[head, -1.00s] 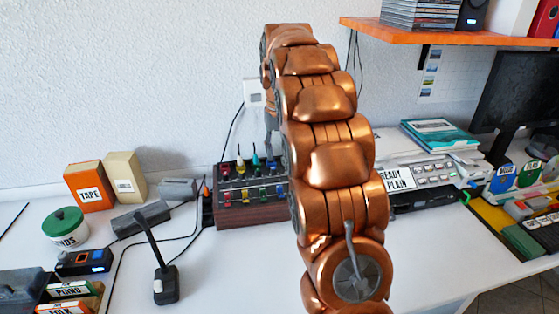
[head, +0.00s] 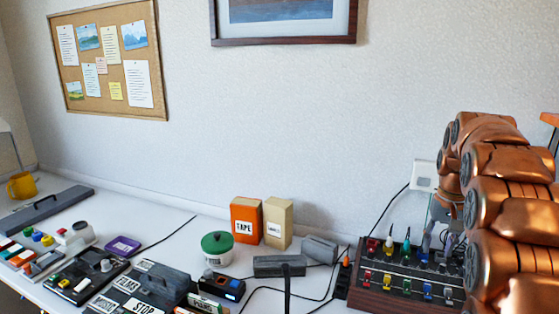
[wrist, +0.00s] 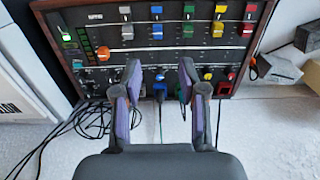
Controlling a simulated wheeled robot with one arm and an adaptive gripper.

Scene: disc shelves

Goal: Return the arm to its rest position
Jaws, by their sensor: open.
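My copper-coloured arm (head: 503,205) rises at the right edge of the head view and bends down toward the back of the desk. My gripper (wrist: 160,78) shows in the wrist view with its two purple-grey fingers spread apart and nothing between them. In the head view my gripper (head: 439,243) hangs over the back part of a wood-sided control panel (head: 400,285). The panel also fills the top of the wrist view (wrist: 128,66), with coloured sliders and plugs. I cannot tell whether the fingertips touch it. My arm hides the area to the panel's right.
An orange tape box (head: 246,221), a beige box (head: 278,224) and a green-lidded tub (head: 216,248) stand left of the panel. Loose black cables (wrist: 92,118) lie near it. The wall is close behind. An orange shelf edge (head: 550,119) shows at the right.

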